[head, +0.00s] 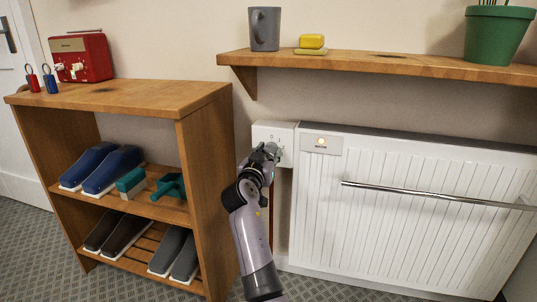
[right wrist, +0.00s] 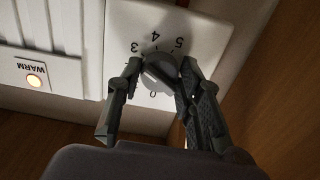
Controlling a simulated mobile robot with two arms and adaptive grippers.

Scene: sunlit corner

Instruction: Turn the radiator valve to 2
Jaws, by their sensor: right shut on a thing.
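The radiator valve is a round grey knob (right wrist: 160,70) on a white plate (head: 264,130) at the radiator's left end. In the right wrist view the plate's dial shows 3, 4, 5 and 0. The marks between 0 and 3 are mostly hidden behind a finger. I cannot clearly tell which mark the knob points to. My right gripper (head: 268,152) has its fingers on both sides of the knob and is shut on it. In the head view the gripper covers most of the knob. My left gripper is not in view.
The white radiator (head: 410,215) has a towel bar (head: 430,193) and a lit WARM lamp (head: 321,143). A shelf (head: 370,62) with a mug (head: 264,29), yellow soap (head: 311,42) and plant pot (head: 496,35) hangs above. A wooden shoe rack (head: 205,180) stands close on the left.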

